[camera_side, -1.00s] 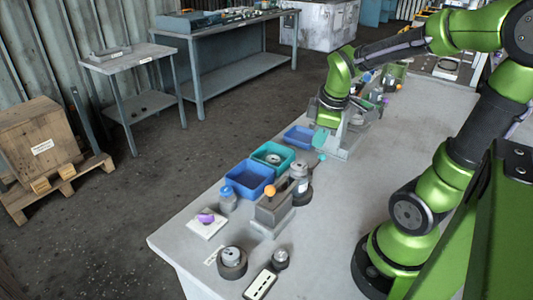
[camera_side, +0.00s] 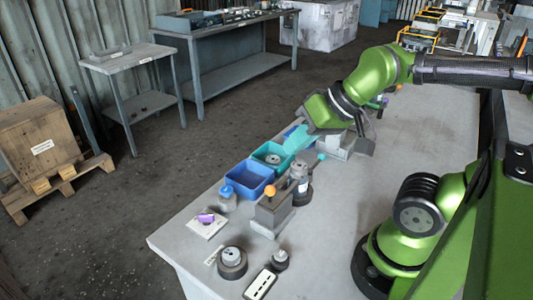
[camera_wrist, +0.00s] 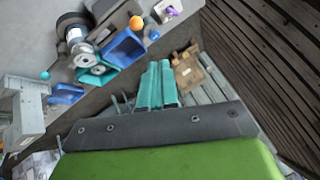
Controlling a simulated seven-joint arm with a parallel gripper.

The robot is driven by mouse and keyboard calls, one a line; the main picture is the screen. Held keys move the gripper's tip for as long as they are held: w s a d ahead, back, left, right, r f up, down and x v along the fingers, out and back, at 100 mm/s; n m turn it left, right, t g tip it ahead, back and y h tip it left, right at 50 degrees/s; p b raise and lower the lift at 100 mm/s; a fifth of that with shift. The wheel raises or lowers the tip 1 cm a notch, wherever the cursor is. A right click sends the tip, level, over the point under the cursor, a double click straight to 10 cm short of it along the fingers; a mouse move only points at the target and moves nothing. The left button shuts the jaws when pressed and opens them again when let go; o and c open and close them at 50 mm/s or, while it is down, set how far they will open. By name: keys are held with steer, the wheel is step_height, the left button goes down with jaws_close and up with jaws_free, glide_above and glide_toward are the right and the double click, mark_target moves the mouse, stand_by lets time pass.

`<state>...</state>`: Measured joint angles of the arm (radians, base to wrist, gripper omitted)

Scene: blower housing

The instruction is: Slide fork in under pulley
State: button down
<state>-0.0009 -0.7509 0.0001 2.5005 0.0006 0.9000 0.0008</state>
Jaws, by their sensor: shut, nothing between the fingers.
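My gripper (camera_side: 296,143) has teal fingers, tilted down-left over the teal and small blue trays in the side view. In the wrist view the fingers (camera_wrist: 157,88) are together and empty. A dark round part with a silver hub (camera_side: 232,259) stands at the table's front; I cannot tell whether it is the pulley. A silver part on a black round base (camera_side: 300,182) stands beside the trays. I cannot make out a fork for certain. A grey metal housing (camera_side: 338,150) is partly hidden behind my gripper; a grey block shows at left in the wrist view (camera_wrist: 22,108).
A blue tray (camera_side: 231,181) and a teal tray (camera_side: 257,156) with a round metal part line the table's left edge. The table's right-middle is clear.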

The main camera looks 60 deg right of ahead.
steer(key=c, duration=1.7)
jaws_free()
steer(key=o, duration=0.8)
steer(key=a+f+n+g, duration=0.1)
steer(key=a+f, duration=0.1)
steer(key=a+f+n+g, duration=0.1)
steer(key=a+f, duration=0.1)
steer(key=a+f+n+g, duration=0.1)
steer(key=a+f+g, duration=0.1)
steer(key=shift+w+n, duration=0.4)
steer(key=shift+c, duration=0.2)
steer(key=n+h, duration=1.8)
steer(key=n, duration=0.3)
glide_toward(268, 194)
steer(key=a+f, duration=0.1)
steer(key=a, duration=0.1)
steer(key=s+a+f, duration=0.1)
steer(key=a+f, duration=0.1)
steer(key=shift+a+f, duration=0.3)
steer(key=shift+f, duration=0.05)
steer(key=shift+n+h, duration=0.8)
steer(key=w+d, duration=0.1)
steer(key=d, duration=0.4)
steer(key=w+d+r, duration=0.1)
steer(key=d, duration=0.4)
steer(key=w+d+r, duration=0.1)
steer(key=d, duration=0.4)
steer(key=shift+w+d+r, duration=0.1)
steer(key=shift+d+r, duration=0.05)
steer(key=shift+d, duration=0.1)
